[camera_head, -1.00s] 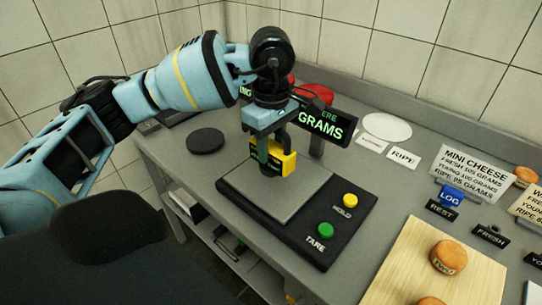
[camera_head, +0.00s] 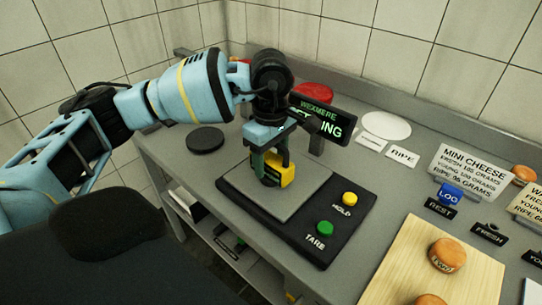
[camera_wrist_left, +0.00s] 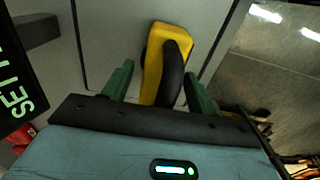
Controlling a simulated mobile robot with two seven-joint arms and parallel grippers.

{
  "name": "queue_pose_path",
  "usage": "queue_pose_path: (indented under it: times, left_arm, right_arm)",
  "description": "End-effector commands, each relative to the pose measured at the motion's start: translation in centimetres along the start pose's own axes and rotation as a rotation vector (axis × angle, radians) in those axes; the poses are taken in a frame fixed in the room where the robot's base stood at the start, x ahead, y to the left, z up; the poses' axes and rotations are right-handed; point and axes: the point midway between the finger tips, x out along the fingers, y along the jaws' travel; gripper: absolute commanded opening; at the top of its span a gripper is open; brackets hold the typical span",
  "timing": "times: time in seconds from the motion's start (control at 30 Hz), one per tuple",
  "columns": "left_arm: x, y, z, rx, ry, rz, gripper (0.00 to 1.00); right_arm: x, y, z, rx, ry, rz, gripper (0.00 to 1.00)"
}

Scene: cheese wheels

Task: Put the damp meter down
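The damp meter (camera_head: 287,171) is a yellow block with a black loop handle. It stands on the grey plate (camera_head: 280,208) of the scale, near its back, and appears to touch it. My left gripper (camera_head: 268,165) is directly over it, with its green fingers down at either side. In the left wrist view the meter (camera_wrist_left: 153,62) lies between the fingers of the gripper (camera_wrist_left: 158,85). A gap shows between the left finger and the meter; the right finger is close to the handle. My right gripper is not in view.
The scale's display (camera_head: 322,118) stands just behind the gripper and reads as settling. A black disc (camera_head: 205,139) lies left of the scale. Green and yellow buttons (camera_head: 349,199) are at its right. A wooden board (camera_head: 405,262) with cheeses lies further right.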

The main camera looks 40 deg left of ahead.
Motion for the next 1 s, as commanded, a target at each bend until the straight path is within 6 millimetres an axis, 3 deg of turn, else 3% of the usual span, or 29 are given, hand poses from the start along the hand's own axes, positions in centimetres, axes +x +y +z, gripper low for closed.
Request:
queue_pose_path:
  times: [0.17, 0.33, 0.8, 1.0]
  left_arm:
    - [-0.1, 0.0, 0.0, 0.0, 0.0, 0.001, 0.58]
    - [-1.5, 0.1, 0.0, 0.0, 0.0, 0.004, 0.58]
    - [-10.2, 0.1, 0.1, 0.001, -0.001, 0.003, 0.58]
    - [-12.0, 0.1, 0.0, 0.0, 0.0, 0.001, 0.58]
  right_arm:
    - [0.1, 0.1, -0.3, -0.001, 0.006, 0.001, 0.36]
    - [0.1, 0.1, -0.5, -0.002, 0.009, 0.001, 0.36]
    - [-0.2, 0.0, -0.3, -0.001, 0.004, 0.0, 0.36]
    - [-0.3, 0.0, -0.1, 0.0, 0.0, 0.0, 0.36]
